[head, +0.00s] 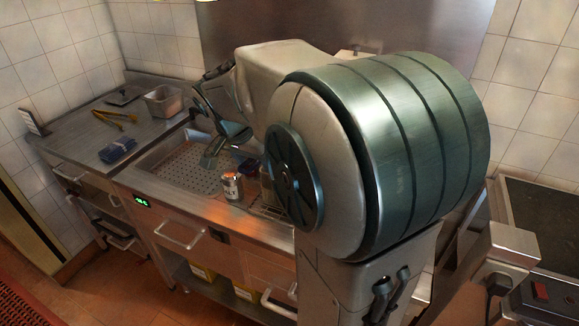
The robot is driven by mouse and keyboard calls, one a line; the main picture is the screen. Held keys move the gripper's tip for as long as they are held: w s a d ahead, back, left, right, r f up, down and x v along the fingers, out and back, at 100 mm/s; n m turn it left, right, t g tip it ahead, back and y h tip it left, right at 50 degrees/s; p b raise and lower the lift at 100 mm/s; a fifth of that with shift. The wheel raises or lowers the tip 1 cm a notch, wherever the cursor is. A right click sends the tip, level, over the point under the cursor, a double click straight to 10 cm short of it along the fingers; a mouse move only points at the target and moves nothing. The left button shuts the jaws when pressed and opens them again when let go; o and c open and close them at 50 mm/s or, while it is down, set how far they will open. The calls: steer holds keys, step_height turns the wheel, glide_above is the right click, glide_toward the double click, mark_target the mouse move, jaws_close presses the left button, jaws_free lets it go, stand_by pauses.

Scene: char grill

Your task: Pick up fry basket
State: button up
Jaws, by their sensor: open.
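I cannot make out a fry basket for certain; my large arm covers the middle and right of the head view and may hide it. My gripper (209,159) hangs over the perforated metal tray (170,172) sunk in the steel counter. It is open, small in the picture and partly hidden by my wrist. I see nothing held in it.
A salt can (232,187) stands on the tray's front edge. A blue folded cloth (117,150), yellow tongs (115,117) and a steel container (163,101) are on the left counter. A dark vat (545,225) is at the right. Drawers with handles line the front.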

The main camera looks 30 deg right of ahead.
steer(key=shift+x, duration=1.25)
jaws_close()
steer(key=shift+r, duration=0.1)
steer(key=shift+r, duration=0.15)
